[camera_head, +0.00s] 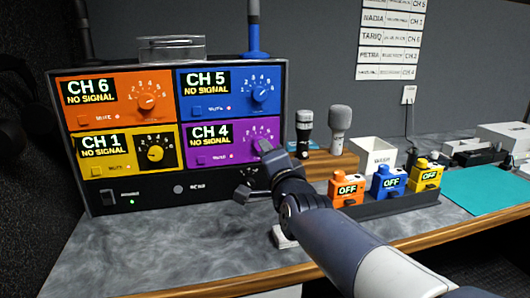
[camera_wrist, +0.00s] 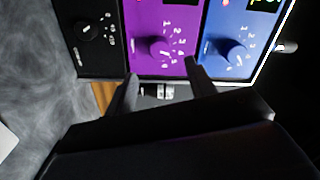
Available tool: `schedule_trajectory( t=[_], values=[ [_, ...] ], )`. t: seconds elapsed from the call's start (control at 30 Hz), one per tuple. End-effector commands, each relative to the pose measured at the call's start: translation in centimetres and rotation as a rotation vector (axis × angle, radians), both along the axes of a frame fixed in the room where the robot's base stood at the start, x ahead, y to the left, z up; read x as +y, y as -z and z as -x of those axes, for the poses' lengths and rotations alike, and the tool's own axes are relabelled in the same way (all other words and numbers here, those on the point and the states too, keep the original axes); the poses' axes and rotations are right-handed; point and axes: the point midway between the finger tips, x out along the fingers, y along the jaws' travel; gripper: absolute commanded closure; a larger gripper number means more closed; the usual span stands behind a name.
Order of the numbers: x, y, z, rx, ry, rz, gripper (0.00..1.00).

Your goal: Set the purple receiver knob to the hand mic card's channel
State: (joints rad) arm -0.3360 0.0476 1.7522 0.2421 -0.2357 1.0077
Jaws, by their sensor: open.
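The purple receiver panel (camera_head: 212,154) is at the lower right of the receiver rack and reads CH 4, NO SIGNAL. Several white name cards (camera_head: 388,40) hang on the back wall with channel numbers. Their small middle text is too blurred to tell which is the hand mic card.
Orange (camera_head: 112,98), blue (camera_head: 228,88) and yellow (camera_head: 123,149) receiver panels surround the purple one. Two microphones (camera_head: 340,120) stand on a wooden block right of the rack. Orange, blue and yellow packs reading OFF (camera_head: 388,181) sit in a dark tray at front right.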

Motion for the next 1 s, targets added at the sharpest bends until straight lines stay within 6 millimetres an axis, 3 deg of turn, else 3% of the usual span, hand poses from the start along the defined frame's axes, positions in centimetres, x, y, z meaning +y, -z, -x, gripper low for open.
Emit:
schedule_trajectory(
  t=[0.2,0.4,0.77,1.0],
  values=[
    [-0.7,-0.1,2.6,-0.001,0.0,0.0,0.48],
    [-1.0,0.0,3.5,0.0,0.0,0.001,0.48],
    [-0.9,0.0,3.4,0.0,0.0,0.001,0.48],
    [-0.4,0.1,1.5,0.001,0.001,0.002,0.48]
  ],
)
